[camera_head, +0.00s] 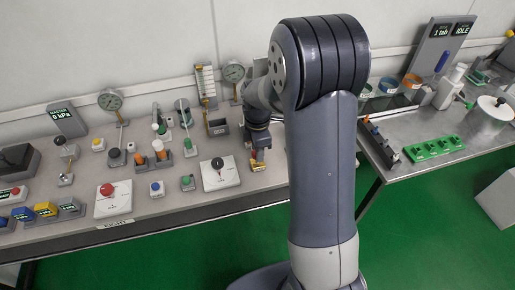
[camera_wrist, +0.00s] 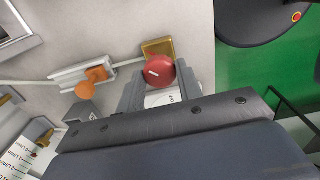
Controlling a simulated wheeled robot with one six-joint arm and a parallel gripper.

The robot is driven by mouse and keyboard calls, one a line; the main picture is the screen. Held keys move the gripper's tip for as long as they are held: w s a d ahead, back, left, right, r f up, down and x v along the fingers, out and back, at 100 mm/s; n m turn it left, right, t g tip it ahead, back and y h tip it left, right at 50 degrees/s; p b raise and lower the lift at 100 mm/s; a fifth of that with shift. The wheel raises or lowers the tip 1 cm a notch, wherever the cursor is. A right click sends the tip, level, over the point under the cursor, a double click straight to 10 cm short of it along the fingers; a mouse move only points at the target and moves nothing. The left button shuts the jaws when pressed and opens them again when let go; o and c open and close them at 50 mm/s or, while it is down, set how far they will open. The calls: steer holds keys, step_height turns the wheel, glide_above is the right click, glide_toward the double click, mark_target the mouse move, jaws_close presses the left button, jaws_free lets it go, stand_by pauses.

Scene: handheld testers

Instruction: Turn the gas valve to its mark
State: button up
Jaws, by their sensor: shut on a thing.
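The gas valve has a round red knob (camera_wrist: 160,71) with a short white pointer line, in the wrist view's upper middle. Its brass body (camera_wrist: 158,48) shows behind the knob. A white label (camera_wrist: 160,97) lies beside it, partly covered by my gripper; its print and any mark are too small to read. My gripper (camera_wrist: 157,80) has one finger on each side of the red knob and is shut on it. In the head view my gripper (camera_head: 259,157) points down at the brass valve (camera_head: 259,168) near the bench's right end; the knob is mostly hidden there.
An orange-handled valve (camera_wrist: 96,75) on a grey block is left of the knob in the wrist view, with a thin pipe. In the head view a white plate with a black knob (camera_head: 219,172) is left of my gripper. A second table (camera_head: 390,178) stands right.

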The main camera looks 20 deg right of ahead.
steer(key=m, duration=0.4)
steer(key=shift+m, duration=0.3)
steer(key=m, duration=1)
steer(key=shift+m, duration=2.3)
steer(key=o, duration=1)
